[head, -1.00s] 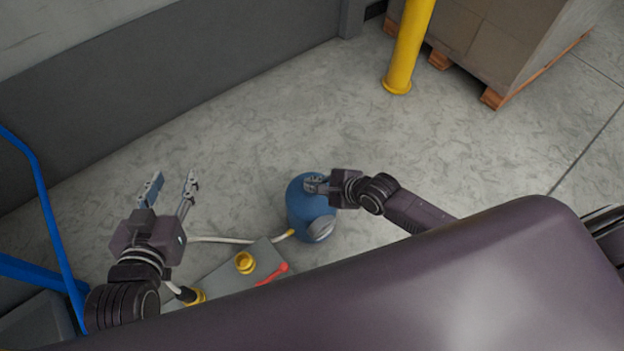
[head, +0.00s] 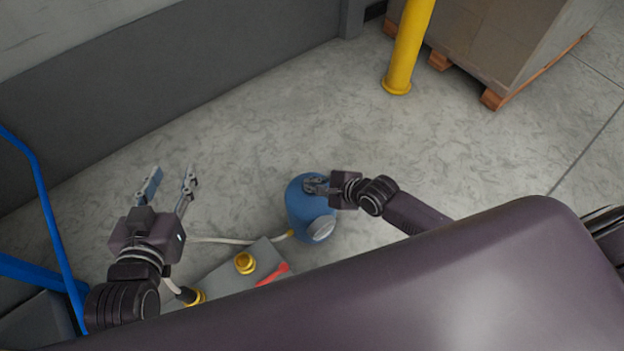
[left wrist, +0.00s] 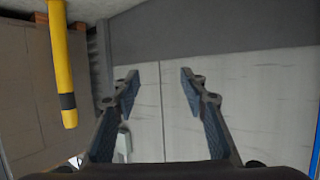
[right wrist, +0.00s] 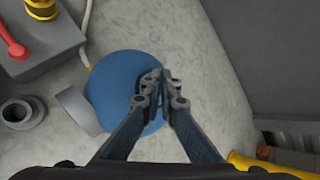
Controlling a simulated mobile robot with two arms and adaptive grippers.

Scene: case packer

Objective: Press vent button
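A blue rounded tank (head: 305,221) stands on the floor, with a grey round port on its near side; it also shows in the right wrist view (right wrist: 112,80). A vent button cannot be made out; the top of the tank is partly hidden by my right gripper. My right gripper (head: 312,186) is over the top of the tank, its fingers together with nothing seen between them; its fingertips also show in the right wrist view (right wrist: 157,80). Whether it touches the tank I cannot tell. My left gripper (head: 170,178) is open and empty, left of the tank.
A grey box (head: 228,275) with yellow fittings and a red lever (head: 273,274) stands beside the tank, joined to it by a pale hose (head: 222,240). A blue rail (head: 45,215) is at left. A yellow post (head: 408,50) and a loaded pallet (head: 510,40) stand behind. Floor between is clear.

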